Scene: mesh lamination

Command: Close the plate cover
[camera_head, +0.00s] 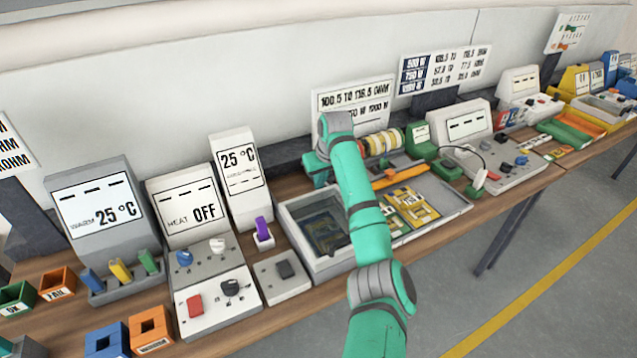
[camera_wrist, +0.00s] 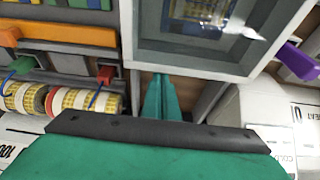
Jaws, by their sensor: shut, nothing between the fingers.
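A grey framed box (camera_head: 293,228) with a dark inside stands on the bench left of my arm. Its grey rim shows in the wrist view (camera_wrist: 195,62), around a glossy, see-through panel (camera_wrist: 200,18) with a bright reflection. I cannot tell whether that panel is the plate cover or how far it stands open. My gripper (camera_wrist: 160,95) is shut and empty, with its green fingers close to the box's near rim in the wrist view. I cannot tell whether they touch it. In the head view my arm covers the box's right part, and my gripper (camera_head: 318,168) is behind the box.
Striped spools (camera_head: 383,142) and an orange bar (camera_head: 400,175) are right of my arm. A grey tray with yellow parts (camera_head: 412,203) adjoins the box. A purple item (camera_head: 263,228) and a small grey switch box (camera_head: 283,278) stand at its left. A sign (camera_head: 355,100) stands behind.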

